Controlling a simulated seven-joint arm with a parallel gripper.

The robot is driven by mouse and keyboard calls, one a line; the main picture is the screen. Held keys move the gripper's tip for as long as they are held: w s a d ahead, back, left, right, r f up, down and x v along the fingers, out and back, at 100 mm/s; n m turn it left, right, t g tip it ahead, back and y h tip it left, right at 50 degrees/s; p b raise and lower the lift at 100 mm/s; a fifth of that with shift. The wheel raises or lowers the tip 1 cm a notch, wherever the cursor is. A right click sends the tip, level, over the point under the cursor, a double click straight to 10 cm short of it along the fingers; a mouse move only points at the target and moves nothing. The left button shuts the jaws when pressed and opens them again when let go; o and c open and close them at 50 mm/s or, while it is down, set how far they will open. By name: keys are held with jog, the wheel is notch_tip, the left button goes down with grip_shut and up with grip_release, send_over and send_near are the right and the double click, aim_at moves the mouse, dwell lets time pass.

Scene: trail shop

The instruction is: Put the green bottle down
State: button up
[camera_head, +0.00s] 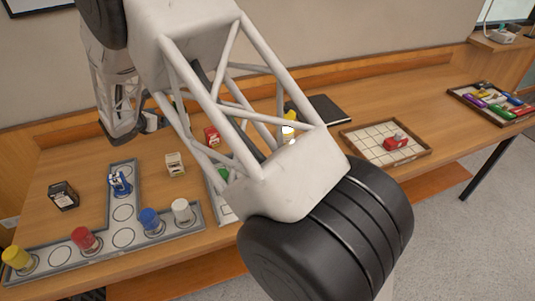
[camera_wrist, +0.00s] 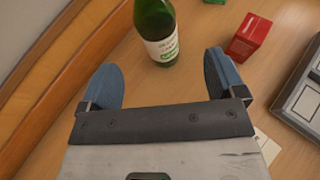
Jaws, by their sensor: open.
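The green bottle (camera_wrist: 157,22) with a white label stands on the wooden table in the wrist view, its upper part cut off by the top edge. My gripper (camera_wrist: 161,64) has its two blue fingers spread wide with nothing held between them. The bottle's base is just beyond the fingertips, between their lines. No finger appears to touch it. In the head view my own arm covers much of the middle, and I cannot clearly make out the bottle there.
In the wrist view a red box (camera_wrist: 248,37) stands right of the bottle, and a grey-edged tray (camera_wrist: 300,90) lies further right. In the head view a board with coloured cylinders (camera_head: 123,210) is at left, a black book (camera_head: 325,112) behind, and a tiled tray (camera_head: 360,134) at right.

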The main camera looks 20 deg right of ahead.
jog(key=s+d+r+m+g+y, duration=0.1)
jog(key=s+d+r+m+g, duration=0.2)
jog(key=s+d+r+m, duration=0.8)
jog(key=s+d+r+m+g+y, duration=0.1)
jog(key=s+d+r+m+g, duration=0.2)
jog(key=s+d+r, duration=0.65)
jog(key=s+d+m+y, duration=0.1)
jog(key=s+m+y, duration=0.2)
jog(key=s, duration=1.5)
jog(key=s+d+m+y, duration=0.2)
jog(key=s+m+y, duration=0.2)
jog(key=s+m, duration=0.6)
jog(key=s, duration=0.7)
jog(key=shift+s+d+f+g+y, duration=0.15)
jog(key=shift+s+f+g+y, duration=0.15)
jog(key=shift+s+f+g, duration=0.1)
jog(key=shift+r, duration=0.1)
dwell(1.9)
